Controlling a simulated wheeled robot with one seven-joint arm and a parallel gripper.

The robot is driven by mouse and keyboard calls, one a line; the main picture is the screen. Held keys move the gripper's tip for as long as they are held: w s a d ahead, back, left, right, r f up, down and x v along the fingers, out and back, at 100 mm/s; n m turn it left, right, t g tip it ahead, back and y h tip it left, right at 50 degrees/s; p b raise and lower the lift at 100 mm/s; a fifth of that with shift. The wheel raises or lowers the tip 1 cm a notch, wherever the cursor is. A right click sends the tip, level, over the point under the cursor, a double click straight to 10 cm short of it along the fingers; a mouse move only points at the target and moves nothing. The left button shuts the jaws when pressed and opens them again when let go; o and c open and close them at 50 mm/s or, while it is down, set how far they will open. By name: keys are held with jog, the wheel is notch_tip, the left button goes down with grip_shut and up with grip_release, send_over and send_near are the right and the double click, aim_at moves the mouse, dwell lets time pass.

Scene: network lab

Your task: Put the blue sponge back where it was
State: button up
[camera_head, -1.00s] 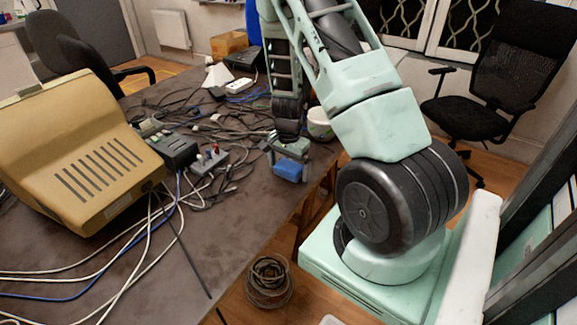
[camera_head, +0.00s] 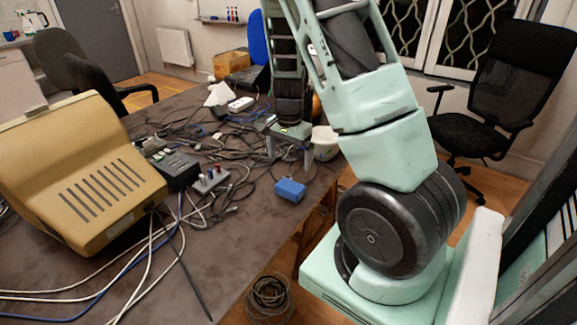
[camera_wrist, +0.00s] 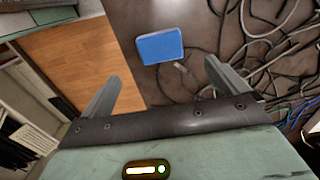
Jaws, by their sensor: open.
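The blue sponge (camera_head: 290,190) lies flat on the brown table (camera_head: 255,222) near its right edge, apart from my gripper. In the wrist view the sponge (camera_wrist: 160,46) is ahead of the open fingers, a little left of the picture's middle. My gripper (camera_head: 289,160) is open and empty, and in the head view it is above and behind the sponge. In the wrist view its two fingers (camera_wrist: 165,85) are spread wide with nothing between them.
Tangled cables (camera_head: 225,150) cover the table behind and left of the sponge. A grey box with knobs (camera_head: 210,180) and a beige monitor (camera_head: 85,175) are at left. Bare tabletop lies in front of the sponge.

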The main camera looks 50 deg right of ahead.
jog(key=a+r+n+y, duration=0.15)
jog(key=a+n, duration=0.25)
jog(key=a, duration=0.4)
jog(key=a+r+n, duration=0.3)
jog(key=a, duration=0.5)
jog(key=a+r+n, duration=0.3)
jog(key=a+n, duration=0.1)
jog(key=a, duration=0.5)
jog(key=s+a+r+n, duration=0.2)
jog(key=s+a+n, duration=0.5)
jog(key=s, duration=0.1)
jog(key=s+a+r+n, duration=0.3)
jog(key=s+a+n, duration=0.4)
jog(key=s+a, duration=0.1)
jog(key=shift+s+h, duration=0.45)
jog(key=shift+s, duration=0.15)
jog(key=shift+a, duration=0.15)
